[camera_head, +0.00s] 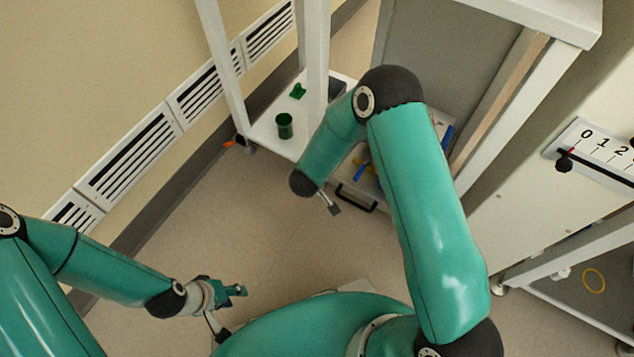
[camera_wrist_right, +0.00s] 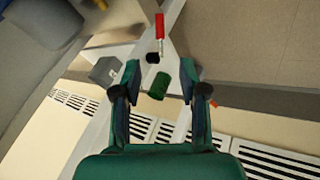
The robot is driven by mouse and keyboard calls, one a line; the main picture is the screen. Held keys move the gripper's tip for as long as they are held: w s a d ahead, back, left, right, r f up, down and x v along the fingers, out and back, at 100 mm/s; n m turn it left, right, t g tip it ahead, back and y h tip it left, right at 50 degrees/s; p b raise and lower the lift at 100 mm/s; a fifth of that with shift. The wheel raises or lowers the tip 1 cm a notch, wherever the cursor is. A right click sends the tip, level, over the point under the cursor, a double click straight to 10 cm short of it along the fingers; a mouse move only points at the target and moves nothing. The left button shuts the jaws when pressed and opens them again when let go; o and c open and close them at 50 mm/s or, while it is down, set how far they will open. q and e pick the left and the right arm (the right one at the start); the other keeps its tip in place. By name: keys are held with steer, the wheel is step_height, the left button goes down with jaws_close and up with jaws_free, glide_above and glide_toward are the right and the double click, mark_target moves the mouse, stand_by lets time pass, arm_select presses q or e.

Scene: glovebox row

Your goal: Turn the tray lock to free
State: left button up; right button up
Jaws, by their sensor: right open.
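I cannot pick out the tray lock with certainty. A red-handled piece with a metal shaft (camera_wrist_right: 159,30) shows in the right wrist view, ahead of the fingers, against the white frame. A tray or drawer front with a black handle (camera_head: 355,198) sits low under my right arm in the head view.
A green cup (camera_head: 284,125) and a small green piece (camera_head: 298,91) are on the low white shelf (camera_head: 265,134). A yellow ring (camera_head: 594,281) lies lower right. The floor at centre left is clear.

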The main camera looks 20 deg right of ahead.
steer(key=b+x, duration=0.6)
steer(key=x, duration=1)
steer(key=shift+s, duration=0.1)
jaws_close()
